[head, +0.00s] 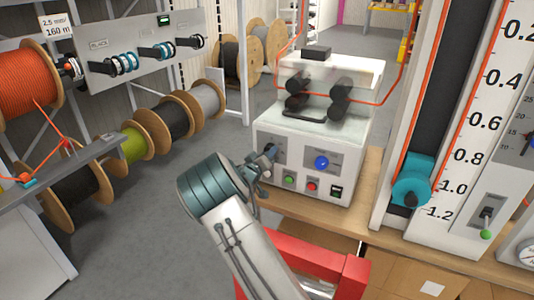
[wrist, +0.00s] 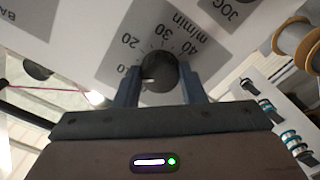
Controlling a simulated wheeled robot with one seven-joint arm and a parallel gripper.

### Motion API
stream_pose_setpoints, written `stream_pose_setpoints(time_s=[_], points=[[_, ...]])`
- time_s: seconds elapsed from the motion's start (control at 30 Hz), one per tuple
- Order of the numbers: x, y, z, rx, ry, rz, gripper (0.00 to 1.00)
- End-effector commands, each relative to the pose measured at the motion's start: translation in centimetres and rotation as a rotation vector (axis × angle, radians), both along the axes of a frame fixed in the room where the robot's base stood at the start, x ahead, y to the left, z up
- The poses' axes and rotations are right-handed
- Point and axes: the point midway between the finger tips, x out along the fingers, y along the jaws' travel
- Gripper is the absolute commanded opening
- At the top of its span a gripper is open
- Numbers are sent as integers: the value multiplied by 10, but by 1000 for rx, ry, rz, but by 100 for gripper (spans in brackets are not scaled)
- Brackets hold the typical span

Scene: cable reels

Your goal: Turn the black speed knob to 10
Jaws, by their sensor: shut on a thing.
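The black speed knob (wrist: 159,75) is in the middle of the wrist view, on a grey dial plate marked "m/min" with numbers up to 40. A small white mark on the knob shows at its left side, near the lowest visible number at the left, which looks like 10; the exact reading is unclear. My gripper (wrist: 160,88) is shut on the knob, one finger on each side. In the head view my gripper (head: 264,162) is at the left of the white machine's front panel (head: 300,172) and hides the knob.
A blue knob (head: 321,162), a green button (head: 289,180) and a red button (head: 312,187) sit close to the right of my gripper. Black rollers (head: 340,98) stand behind a clear guard above. A red frame (head: 345,272) is below my arm.

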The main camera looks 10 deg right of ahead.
Motion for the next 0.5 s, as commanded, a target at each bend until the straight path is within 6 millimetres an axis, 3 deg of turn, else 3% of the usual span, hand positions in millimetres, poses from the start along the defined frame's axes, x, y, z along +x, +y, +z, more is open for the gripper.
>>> stream_pose_setpoints(time_s=[0.37,0.4,0.43,0.5], points=[[1,2,0,-3,1,3,14],[0,2,0,-3,1,3,48],[0,2,0,-3,1,3,56],[0,1,0,-3,1,2,58]])
